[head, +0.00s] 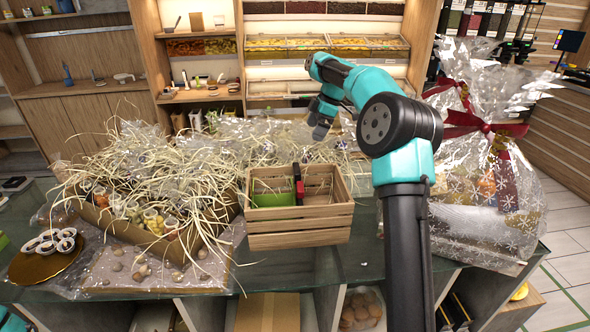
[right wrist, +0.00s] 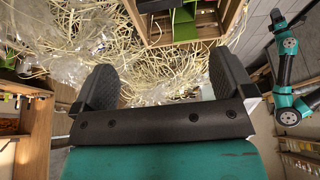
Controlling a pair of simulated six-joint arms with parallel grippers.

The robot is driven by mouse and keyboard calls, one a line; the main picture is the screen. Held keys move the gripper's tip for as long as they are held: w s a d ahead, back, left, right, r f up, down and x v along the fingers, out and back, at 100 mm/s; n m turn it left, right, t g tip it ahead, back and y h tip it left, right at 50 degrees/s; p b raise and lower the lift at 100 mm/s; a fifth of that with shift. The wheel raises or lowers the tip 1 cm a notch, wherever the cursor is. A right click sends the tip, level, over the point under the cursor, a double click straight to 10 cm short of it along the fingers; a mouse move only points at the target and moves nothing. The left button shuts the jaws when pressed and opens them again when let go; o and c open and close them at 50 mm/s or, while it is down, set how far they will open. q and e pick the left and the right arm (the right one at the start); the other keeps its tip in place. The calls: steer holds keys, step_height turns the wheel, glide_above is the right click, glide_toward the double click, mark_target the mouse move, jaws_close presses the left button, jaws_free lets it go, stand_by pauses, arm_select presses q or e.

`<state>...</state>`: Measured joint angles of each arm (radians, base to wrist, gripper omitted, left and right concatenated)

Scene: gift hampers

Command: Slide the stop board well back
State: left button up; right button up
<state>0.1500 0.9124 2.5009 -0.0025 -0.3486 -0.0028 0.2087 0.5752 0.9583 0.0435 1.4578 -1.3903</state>
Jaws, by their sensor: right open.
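I cannot tell for certain which of these is the stop board. My right gripper (head: 319,130) is behind and above the crate, apart from it. Its fingers (right wrist: 163,84) are spread wide with nothing between them. My left gripper is not visible.
A straw-filled tray (head: 205,237) with jars stands left of the crate. Loose straw and clear film lie behind it. A cellophane-wrapped hamper with a red bow (head: 478,127) stands at the right. A gold disc with small cups (head: 45,262) is at far left.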

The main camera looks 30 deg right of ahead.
mark_target(296, 168)
steer(key=x, duration=1.7)
steer(key=shift+r, duration=0.1)
steer(key=shift+c, duration=0.5)
steer(key=c, duration=1)
steer(key=s+d, duration=0.1)
steer(key=d, duration=0.2)
steer(key=s+d, duration=0.1)
steer(key=d, duration=0.2)
steer(key=s+d, duration=0.2)
steer(key=d, duration=0.1)
steer(key=shift+d+r, duration=0.1)
steer(key=shift+d, duration=0.05)
steer(key=o, duration=1.1)
